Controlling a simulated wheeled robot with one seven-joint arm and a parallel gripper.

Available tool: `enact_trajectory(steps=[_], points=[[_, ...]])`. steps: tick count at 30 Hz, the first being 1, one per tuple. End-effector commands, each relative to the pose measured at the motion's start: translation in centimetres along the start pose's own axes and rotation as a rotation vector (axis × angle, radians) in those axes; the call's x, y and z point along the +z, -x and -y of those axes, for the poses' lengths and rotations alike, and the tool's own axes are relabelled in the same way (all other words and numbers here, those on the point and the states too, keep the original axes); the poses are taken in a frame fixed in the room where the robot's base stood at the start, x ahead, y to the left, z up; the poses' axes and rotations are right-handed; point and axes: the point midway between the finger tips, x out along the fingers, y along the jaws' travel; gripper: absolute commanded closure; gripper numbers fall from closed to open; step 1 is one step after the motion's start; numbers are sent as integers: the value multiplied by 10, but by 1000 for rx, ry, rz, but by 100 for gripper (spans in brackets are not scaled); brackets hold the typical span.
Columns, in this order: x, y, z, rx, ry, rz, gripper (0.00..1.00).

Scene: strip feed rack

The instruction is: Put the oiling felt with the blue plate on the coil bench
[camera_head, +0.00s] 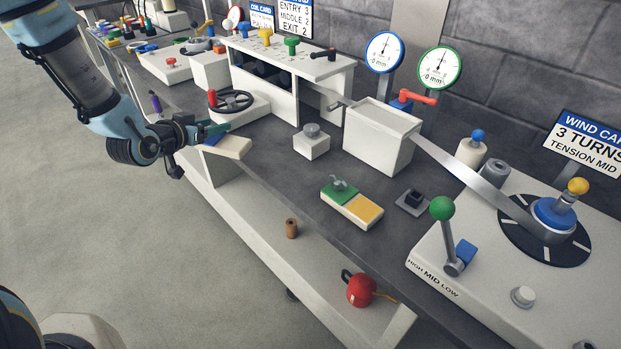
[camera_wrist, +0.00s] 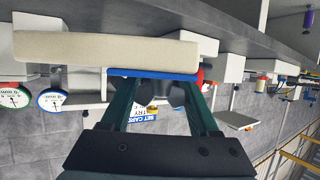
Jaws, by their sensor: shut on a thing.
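The oiling felt is a cream pad (camera_head: 232,148) with a blue plate (camera_head: 214,138) along one side. My gripper (camera_head: 203,134) is shut on it at the blue plate, near the front edge of the coil bench (camera_head: 262,147). In the wrist view the cream pad (camera_wrist: 100,48) lies across the top, with the blue plate (camera_wrist: 150,74) at my gripper's fingertips (camera_wrist: 158,84). The felt appears raised above the bench, though its exact height is hard to tell.
A handwheel box (camera_head: 245,108) stands just behind the felt. A small white block (camera_head: 312,146), a green and yellow tray (camera_head: 358,208) and a large white box (camera_head: 378,140) stand farther right. Bare bench lies between them. A red can (camera_head: 360,290) sits on the lower shelf.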

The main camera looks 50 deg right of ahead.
Motion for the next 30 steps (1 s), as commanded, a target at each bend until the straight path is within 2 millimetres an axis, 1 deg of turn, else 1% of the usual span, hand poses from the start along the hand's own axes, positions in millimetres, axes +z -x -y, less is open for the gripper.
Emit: enact_trajectory(steps=[1, 3, 6, 9, 10, 12, 14, 22, 28, 30], points=[[-16, -8, -27, 74, -34, -5, 100], [-31, -16, -60, 167, -72, -5, 100], [-47, -22, -100, 278, -117, -5, 100], [-57, -24, -128, 356, -149, -3, 100], [-59, -24, -134, 372, -155, -2, 100], [-61, -25, -144, 400, -165, -1, 100], [-60, -26, -149, 414, -168, 0, 100], [-22, -42, -151, 419, -168, 2, 100], [-8, -48, -151, 418, -169, -1, 100], [-1, -50, -151, 418, -167, 1, 100]])
